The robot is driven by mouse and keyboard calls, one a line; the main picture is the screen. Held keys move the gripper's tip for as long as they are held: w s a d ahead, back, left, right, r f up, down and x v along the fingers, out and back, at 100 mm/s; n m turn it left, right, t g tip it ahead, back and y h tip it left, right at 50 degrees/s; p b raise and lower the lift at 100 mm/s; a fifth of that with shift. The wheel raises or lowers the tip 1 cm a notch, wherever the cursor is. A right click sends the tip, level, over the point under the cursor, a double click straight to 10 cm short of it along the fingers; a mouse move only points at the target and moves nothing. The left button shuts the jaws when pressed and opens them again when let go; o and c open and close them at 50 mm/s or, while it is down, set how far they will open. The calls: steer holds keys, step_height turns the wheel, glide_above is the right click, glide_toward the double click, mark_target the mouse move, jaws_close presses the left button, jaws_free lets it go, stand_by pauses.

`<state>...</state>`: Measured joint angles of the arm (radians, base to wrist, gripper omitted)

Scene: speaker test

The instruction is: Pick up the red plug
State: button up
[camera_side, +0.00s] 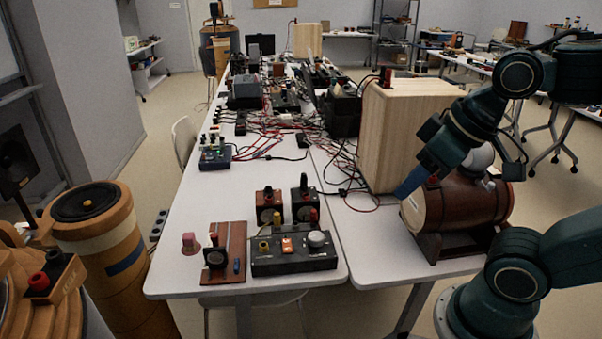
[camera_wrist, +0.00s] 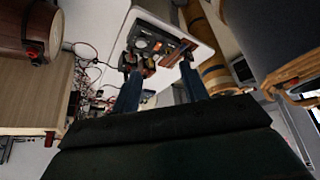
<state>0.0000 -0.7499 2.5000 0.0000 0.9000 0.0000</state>
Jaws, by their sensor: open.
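Several small red parts show, and I cannot tell which is the red plug. One red piece sits with a black one on top of the tall pale wooden box (camera_side: 385,78); a red piece on that box shows in the wrist view (camera_wrist: 49,138). Another red piece (camera_wrist: 32,53) is on the end of the brown wooden barrel (camera_wrist: 20,22). My gripper (camera_side: 404,188) is open with blue fingers, above and beside the barrel (camera_side: 470,205) in the side view. Nothing shows between its fingers (camera_wrist: 157,75).
Tangled cables (camera_side: 285,140) lie farther back. A large wooden cylinder (camera_side: 105,240) stands at the left.

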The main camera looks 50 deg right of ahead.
steer(key=shift+w, duration=0.1)
steer(key=m+g+y, duration=0.2)
steer(key=m+y, duration=0.1)
steer(key=m, duration=2.4)
glide_above(313, 210)
steer(key=s+d, duration=0.4)
step_height(313, 210, down, 19)
steer(key=shift+x, duration=4.4)
steer(key=shift+a, duration=0.2)
